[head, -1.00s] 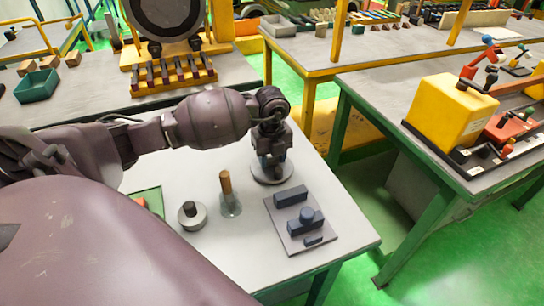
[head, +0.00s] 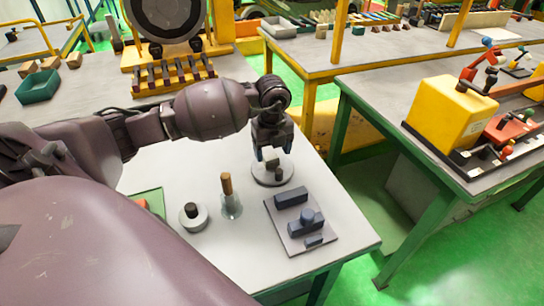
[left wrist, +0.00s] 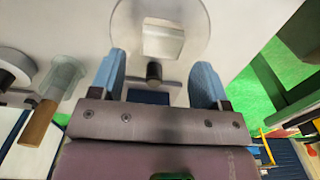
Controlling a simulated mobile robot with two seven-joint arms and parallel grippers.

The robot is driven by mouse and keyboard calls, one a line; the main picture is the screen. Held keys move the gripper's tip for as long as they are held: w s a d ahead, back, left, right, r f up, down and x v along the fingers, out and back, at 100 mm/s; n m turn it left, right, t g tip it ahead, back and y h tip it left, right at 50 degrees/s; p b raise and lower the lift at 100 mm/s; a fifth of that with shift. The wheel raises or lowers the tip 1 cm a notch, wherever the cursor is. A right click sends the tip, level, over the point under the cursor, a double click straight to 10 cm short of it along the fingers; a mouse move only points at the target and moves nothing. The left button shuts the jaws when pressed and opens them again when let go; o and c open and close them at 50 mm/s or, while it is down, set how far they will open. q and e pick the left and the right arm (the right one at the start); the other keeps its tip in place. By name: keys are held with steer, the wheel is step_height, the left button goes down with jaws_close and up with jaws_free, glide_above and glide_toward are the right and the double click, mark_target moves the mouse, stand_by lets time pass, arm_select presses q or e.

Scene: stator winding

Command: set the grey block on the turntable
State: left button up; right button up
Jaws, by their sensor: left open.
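The turntable is a round, pale grey disc (head: 272,178) near the right edge of the white table. The small grey block (head: 272,163) sits on it, near the middle. In the left wrist view the block (left wrist: 162,38) is a light square on the disc (left wrist: 196,20), apart from the fingers. My left gripper (head: 269,155) is open and empty, pointing down just above the block. Its two blue fingers also show in the left wrist view (left wrist: 157,75). The block's top is partly hidden by the fingers in the head view. My right gripper is not in view.
A grey plate (head: 292,239) with dark blue blocks lies in front of the turntable. A wooden-handled tool in a clear cup (head: 230,205) and a grey ring with a dark peg (head: 193,216) stand to the left. Bare table surrounds them.

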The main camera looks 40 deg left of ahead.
mark_target(272, 159)
arm_select(q)
step_height(272, 159, up, 9)
steer(key=shift+p, duration=0.3)
stand_by(0.5)
steer(key=shift+f, duration=0.1)
